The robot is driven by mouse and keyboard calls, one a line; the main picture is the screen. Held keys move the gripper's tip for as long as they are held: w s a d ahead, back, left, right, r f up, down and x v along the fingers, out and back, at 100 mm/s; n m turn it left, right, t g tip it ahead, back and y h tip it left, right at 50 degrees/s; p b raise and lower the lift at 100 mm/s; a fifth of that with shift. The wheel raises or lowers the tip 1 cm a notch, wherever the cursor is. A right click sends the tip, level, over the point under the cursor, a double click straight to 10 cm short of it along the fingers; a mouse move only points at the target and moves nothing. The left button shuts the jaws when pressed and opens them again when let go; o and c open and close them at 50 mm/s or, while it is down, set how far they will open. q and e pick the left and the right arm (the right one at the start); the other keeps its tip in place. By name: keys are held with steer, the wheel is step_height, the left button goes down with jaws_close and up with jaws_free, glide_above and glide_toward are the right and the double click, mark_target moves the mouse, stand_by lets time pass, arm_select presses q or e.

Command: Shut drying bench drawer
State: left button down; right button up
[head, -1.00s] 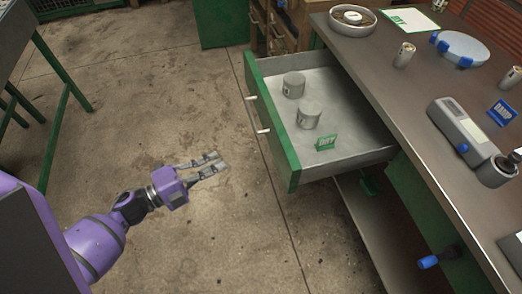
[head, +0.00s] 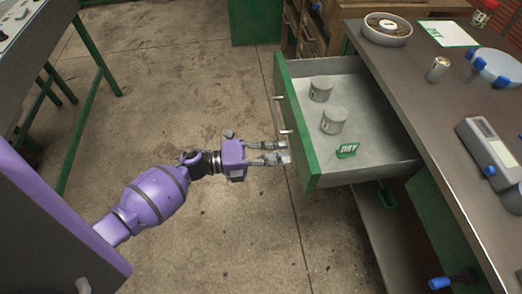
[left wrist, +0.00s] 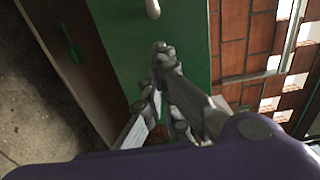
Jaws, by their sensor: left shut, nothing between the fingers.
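The drying bench drawer (head: 385,164) is pulled well out from the bench (head: 425,105), with its green front panel (head: 296,122) facing left. Inside the drawer are two grey tins (head: 334,120) and a small green DRY sign (head: 347,150). My left gripper (head: 286,152) is shut and empty, with its fingertips close to the outside of the green front. I cannot tell whether they touch it. In the left wrist view the gripper (left wrist: 160,70) is before a green panel (left wrist: 155,35) with a light knob (left wrist: 152,8). My right gripper is not in view.
On the bench top are a round dish (head: 387,28), a small can (head: 437,68) and a grey instrument (head: 490,150). A green-legged table (head: 75,120) stands at the left. The concrete floor (head: 200,90) between is clear.

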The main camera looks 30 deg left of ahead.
arm_select(q)
steer(key=shift+x, duration=0.95)
steer(key=shift+w+d, duration=0.2)
steer(key=shift+d, duration=0.1)
steer(key=b, duration=0.7)
glide_above(383, 150)
steer(key=shift+s+a, duration=0.1)
steer(key=shift+a, duration=0.1)
steer(key=shift+d, duration=0.3)
steer(key=shift+w+r, duration=0.15)
steer(key=shift+w, duration=0.05)
